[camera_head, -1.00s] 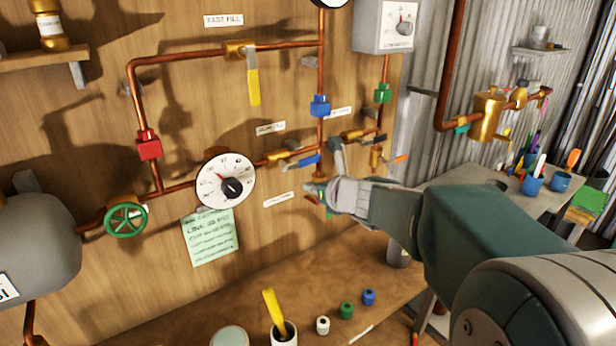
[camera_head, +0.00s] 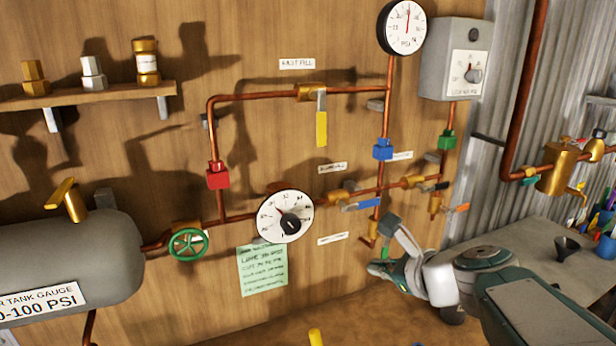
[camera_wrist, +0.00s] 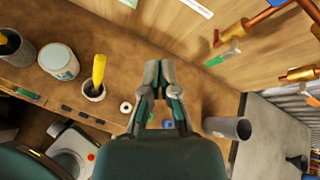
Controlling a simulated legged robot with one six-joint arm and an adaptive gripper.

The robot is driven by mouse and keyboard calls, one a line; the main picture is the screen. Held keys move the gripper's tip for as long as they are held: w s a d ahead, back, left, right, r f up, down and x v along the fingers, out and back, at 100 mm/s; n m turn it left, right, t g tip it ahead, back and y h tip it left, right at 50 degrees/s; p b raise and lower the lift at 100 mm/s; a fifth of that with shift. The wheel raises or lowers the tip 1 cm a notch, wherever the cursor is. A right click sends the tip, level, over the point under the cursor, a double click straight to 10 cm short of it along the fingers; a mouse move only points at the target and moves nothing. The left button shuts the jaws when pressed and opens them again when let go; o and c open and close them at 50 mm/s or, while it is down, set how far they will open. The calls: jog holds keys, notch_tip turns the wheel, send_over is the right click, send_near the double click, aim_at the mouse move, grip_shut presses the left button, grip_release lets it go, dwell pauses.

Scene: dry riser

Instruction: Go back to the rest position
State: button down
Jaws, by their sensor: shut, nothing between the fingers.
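My gripper (camera_wrist: 158,72) is shut and empty in the wrist view, its fingertips together above the workbench (camera_wrist: 200,50). In the head view my gripper (camera_head: 385,262) is at the lower right, in front of the wooden panel and below the copper pipes. It looks clear of the blue-handled valve (camera_head: 361,205) and the orange-handled valve (camera_head: 455,208). My arm reaches in from the lower right corner.
The panel holds a green handwheel (camera_head: 187,244), a white dial (camera_head: 286,216), a yellow-handled valve (camera_head: 321,128) and a pressure gauge (camera_head: 402,27). In the wrist view a cup with a yellow tool (camera_wrist: 94,92) and a grey cylinder (camera_wrist: 228,128) stand on the bench.

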jog(key=s+f+n+g+h, duration=0.2)
jog(key=s+n, duration=0.6)
jog(key=n, duration=0.4)
jog(key=s+f+n+g+h, duration=0.3)
jog(key=s+f+n, duration=0.2)
jog(key=n, duration=0.8)
jog(key=shift+s+a+f, duration=0.2)
jog(key=shift+s+a, duration=0.05)
jog(key=shift+s, duration=1.5)
